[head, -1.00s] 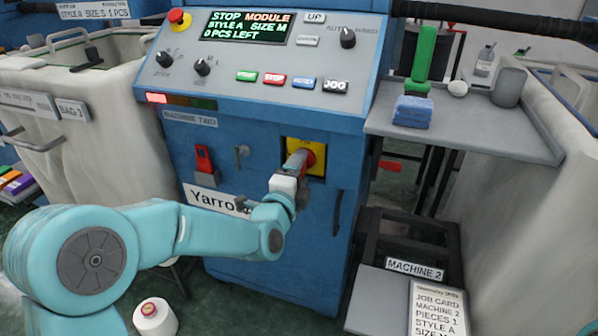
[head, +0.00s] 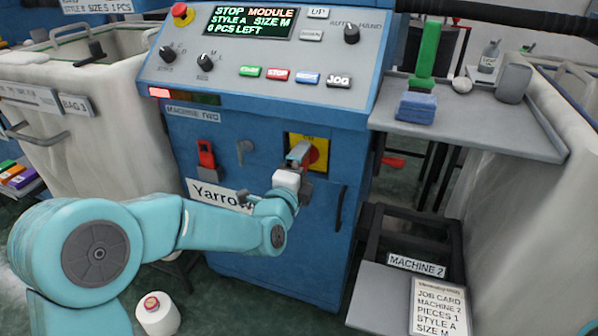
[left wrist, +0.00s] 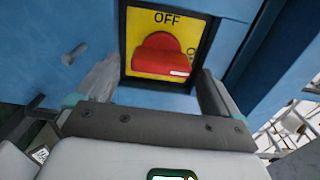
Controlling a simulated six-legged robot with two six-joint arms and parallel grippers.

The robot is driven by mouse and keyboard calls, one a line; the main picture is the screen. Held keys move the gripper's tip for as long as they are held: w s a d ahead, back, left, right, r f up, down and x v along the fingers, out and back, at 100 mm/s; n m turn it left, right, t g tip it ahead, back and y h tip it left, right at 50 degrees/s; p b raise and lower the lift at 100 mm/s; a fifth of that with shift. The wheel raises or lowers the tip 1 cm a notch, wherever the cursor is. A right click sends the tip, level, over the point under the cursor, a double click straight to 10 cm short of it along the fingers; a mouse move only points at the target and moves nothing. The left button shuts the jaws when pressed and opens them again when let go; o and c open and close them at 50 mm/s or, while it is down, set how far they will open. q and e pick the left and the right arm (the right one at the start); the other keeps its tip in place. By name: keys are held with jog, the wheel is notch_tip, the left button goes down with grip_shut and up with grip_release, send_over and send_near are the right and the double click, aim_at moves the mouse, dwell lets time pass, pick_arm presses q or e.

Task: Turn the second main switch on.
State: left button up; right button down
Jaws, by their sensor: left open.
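The main switch of machine two is a red knob (head: 314,155) on a yellow plate (head: 323,141) on the blue cabinet front. In the left wrist view the red knob (left wrist: 163,55) sits under the word OFF. A short white mark shows at its lower right, and a partly hidden label stands at the plate's right edge. My left gripper (head: 299,154) is in front of the plate and hides part of it. In the left wrist view its fingers are apart, to the left and right below the knob, with nothing between them. Contact with the knob is not visible.
The control panel (head: 180,78) juts out above. A grey shelf (head: 520,138) sticks out at right. A yarn cone (head: 158,316) stands below my left arm.

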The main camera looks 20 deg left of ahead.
pick_arm(q)
jog(key=s+b, duration=0.4)
jog(key=s, duration=1.2)
jog(key=shift+s+a+b, duration=0.15)
jog(key=shift+a+b, duration=0.1)
jog(key=shift+b, duration=0.1)
pick_arm(e)
jog(key=shift+t, duration=0.4)
jog(key=f, duration=0.1)
jog(key=w+f, duration=0.1)
jog(key=f, duration=0.1)
jog(key=w+f, duration=0.1)
jog(key=shift+d+f, duration=0.25)
jog(key=shift+d, duration=0.15)
jog(key=shift+r, duration=0.1)
